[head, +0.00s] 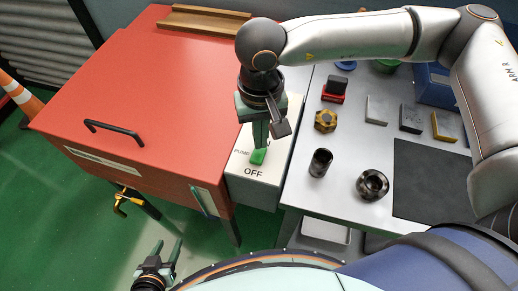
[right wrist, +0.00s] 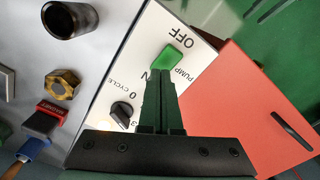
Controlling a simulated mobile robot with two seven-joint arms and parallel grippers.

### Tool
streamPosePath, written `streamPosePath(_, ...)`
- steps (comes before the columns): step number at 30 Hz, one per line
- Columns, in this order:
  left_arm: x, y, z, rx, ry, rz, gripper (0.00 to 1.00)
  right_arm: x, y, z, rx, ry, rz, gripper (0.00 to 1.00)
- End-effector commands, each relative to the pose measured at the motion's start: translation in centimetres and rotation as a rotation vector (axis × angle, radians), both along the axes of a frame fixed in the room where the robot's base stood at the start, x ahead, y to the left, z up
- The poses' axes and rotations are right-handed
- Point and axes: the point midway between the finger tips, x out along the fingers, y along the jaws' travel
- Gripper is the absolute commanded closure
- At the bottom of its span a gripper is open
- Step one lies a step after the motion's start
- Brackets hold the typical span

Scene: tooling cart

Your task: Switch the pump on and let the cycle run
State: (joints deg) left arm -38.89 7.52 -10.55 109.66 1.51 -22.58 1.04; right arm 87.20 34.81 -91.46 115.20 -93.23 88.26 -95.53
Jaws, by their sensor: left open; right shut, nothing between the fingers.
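The green pump switch (head: 258,156) sits on a white control box (head: 262,176) lettered PUMP and OFF, its green end near OFF. It also shows in the right wrist view (right wrist: 172,60). My right gripper (head: 260,144) is shut and empty, pointing down, its tips at the switch's ON side; I cannot tell if they touch it. The fingers partly cover the word ON. In the right wrist view, a black cycle knob (right wrist: 122,111) with 0 and 3 marks sits beside the fingers; my gripper hides it in the head view. My left gripper (head: 168,256) is open, low over the floor.
A red cabinet (head: 160,90) with a black handle stands left of the box. The grey cart top (head: 340,150) on the right holds a dark cylinder (head: 320,162), a round metal part (head: 372,185), a brass hex piece (head: 325,121), several blocks and a black mat (head: 432,180).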

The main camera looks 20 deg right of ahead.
Motion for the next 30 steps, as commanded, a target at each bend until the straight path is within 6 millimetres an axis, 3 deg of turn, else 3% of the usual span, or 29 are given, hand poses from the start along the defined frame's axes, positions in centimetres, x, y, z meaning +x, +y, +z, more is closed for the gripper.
streamPosePath(19, 0.0, 0.0, 2.5, 0.000, 0.000, 0.000, 0.50, 0.1, 0.0, 5.5, 0.000, -0.003, -0.001, 1.00)
streamPosePath(30, 0.0, 0.0, 2.6, 0.000, 0.000, 0.000, 0.50, 0.1, 0.0, 6.0, 0.001, -0.002, -0.001, 1.00)
